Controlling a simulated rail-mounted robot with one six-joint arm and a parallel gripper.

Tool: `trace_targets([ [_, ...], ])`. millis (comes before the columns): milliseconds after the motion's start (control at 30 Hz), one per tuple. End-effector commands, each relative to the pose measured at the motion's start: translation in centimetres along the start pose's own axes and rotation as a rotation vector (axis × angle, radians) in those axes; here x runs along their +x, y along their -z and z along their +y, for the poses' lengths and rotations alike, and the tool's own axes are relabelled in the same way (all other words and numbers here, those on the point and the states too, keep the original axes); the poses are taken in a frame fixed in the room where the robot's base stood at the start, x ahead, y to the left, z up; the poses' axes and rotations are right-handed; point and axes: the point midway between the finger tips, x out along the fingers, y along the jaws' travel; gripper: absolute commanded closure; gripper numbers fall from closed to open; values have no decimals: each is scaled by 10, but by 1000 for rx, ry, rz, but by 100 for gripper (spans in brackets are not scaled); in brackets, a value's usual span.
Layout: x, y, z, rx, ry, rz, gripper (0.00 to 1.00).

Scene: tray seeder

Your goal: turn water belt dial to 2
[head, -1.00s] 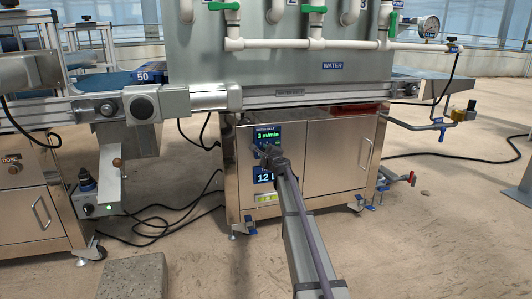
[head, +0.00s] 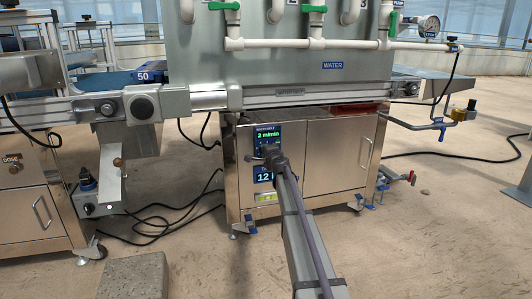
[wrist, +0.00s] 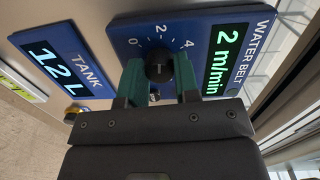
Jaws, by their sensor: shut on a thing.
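The water belt dial (wrist: 158,67) is a black round knob on a blue panel (wrist: 120,38) with a scale marked 0, 2 and 4. In the wrist view my gripper (wrist: 160,79) has its two green fingers on either side of the knob, shut on it. The knob's top side faces the 2 mark. The green display (wrist: 224,62) beside it, labelled water belt, reads 2 m/min. In the head view my gripper (head: 270,158) is at the cabinet front, hiding the dial, and the display (head: 268,135) above reads 2 m/min.
A tank panel (wrist: 54,62) reading 12 L lies beside the dial panel, with a small yellow-rimmed button (wrist: 73,113) near its edge. The steel cabinet (head: 334,158) stands under the water unit. A concrete block (head: 134,276) lies on the floor at the front left.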

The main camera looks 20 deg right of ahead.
Motion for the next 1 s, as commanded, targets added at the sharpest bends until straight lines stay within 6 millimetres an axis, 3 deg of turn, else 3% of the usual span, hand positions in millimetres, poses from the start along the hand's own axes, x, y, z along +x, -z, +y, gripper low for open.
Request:
trace_targets([
  [233,0,0,0,0,0,0,94],
  [267,0,0,0,0,0,0,70],
  [533,0,0,0,1,0,0,45],
  [833,-5,0,0,1,0,0,45],
  [1000,-35,0,0,1,0,1,45],
])
